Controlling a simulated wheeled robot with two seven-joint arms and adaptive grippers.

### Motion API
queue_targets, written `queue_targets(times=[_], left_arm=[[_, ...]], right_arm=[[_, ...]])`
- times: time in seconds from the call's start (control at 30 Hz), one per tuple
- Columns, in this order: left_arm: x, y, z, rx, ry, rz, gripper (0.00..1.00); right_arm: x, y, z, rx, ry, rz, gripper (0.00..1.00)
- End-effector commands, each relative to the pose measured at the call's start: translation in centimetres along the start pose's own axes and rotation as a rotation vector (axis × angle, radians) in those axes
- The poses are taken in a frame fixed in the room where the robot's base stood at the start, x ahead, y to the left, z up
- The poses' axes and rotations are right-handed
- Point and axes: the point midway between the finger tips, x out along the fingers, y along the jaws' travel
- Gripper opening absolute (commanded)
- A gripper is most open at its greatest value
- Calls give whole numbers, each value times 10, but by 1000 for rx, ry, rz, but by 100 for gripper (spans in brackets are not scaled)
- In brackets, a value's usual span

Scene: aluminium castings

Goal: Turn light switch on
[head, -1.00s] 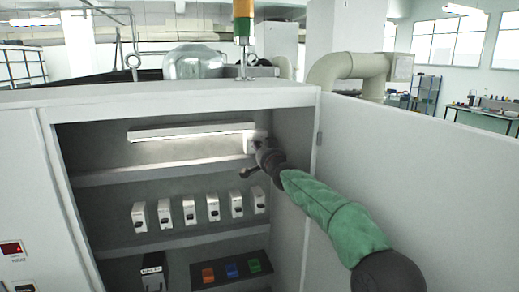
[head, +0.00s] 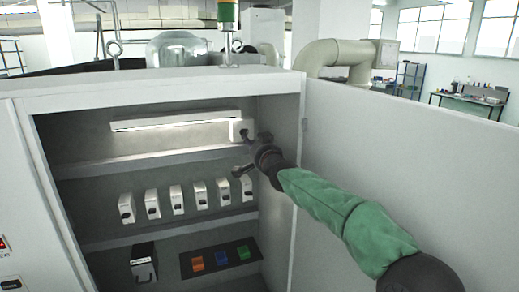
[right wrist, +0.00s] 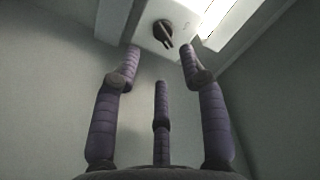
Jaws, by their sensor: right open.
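The light switch is a small white box with a black rotary knob (head: 243,132), at the right end of the lamp in the cabinet's top compartment. In the right wrist view the knob (right wrist: 163,32) shows at the top, its handle slanting down to the right. The lamp tube (head: 176,121) is glowing. My right gripper (head: 252,153) is open and empty, just below and right of the switch in the head view. In the right wrist view its spread fingers (right wrist: 161,55) point towards the switch box, apart from the knob. My left gripper is not in view.
The open cabinet door (head: 400,170) stands to the right of my right arm. Below are a row of white breakers (head: 175,198), a black box (head: 143,265) and a panel of coloured switches (head: 220,260). The cabinet's shelf edge (head: 150,163) runs under the lamp.

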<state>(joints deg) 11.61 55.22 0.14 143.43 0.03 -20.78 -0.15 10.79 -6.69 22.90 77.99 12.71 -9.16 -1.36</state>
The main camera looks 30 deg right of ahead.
Motion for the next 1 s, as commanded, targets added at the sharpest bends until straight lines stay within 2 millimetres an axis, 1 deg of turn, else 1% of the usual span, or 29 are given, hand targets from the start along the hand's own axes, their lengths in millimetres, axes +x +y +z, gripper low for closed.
queue_targets(times=[0.03, 0.2, 0.4, 0.57, 1.0], left_arm=[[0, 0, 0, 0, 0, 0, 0], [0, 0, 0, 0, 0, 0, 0], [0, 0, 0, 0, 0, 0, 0], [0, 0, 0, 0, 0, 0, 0], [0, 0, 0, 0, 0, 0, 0]], right_arm=[[-9, 0, 0, 0, 0, 0, 42], [-31, 0, -1, 0, 1, 0, 42], [-46, 1, 0, 0, 0, 1, 42], [-50, 1, 0, 0, 0, 1, 42], [-50, 1, 0, 0, 0, 1, 42]])
